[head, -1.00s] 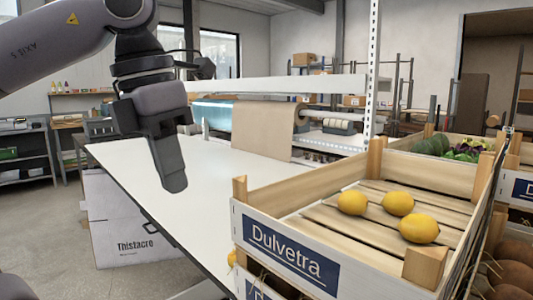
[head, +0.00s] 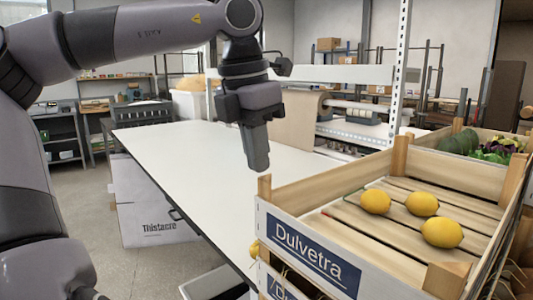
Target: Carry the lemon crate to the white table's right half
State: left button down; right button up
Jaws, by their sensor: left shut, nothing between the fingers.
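The lemon crate (head: 405,167) is a pale wooden slatted crate with a blue "Dulvetra" label, at the right of the head view. Three lemons (head: 422,204) lie on its slatted floor. It sits on top of another crate, of which only part shows below. The white table (head: 185,150) stretches behind and to the left of the crate; its top is bare where I see it. My left gripper (head: 258,168) points down above the table, just left of and behind the crate's near left corner post. It is shut and empty, apart from the crate. My right gripper is not in view.
A paper roll and its metal frame (head: 402,75) stand at the table's far side. Another crate with green and purple vegetables (head: 480,146) is behind the lemon crate. A white "Thistacre" box (head: 150,205) is under the table.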

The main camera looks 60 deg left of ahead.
pick_arm(q)
jog(key=shift+w, duration=0.9)
jog(key=shift+f+p, duration=0.3)
jog(key=shift+p, duration=0.05)
jog(key=shift+f+b, duration=0.3)
jog(key=shift+f, duration=0.15)
jog(key=shift+s+f, duration=0.1)
jog(key=shift+f, duration=0.05)
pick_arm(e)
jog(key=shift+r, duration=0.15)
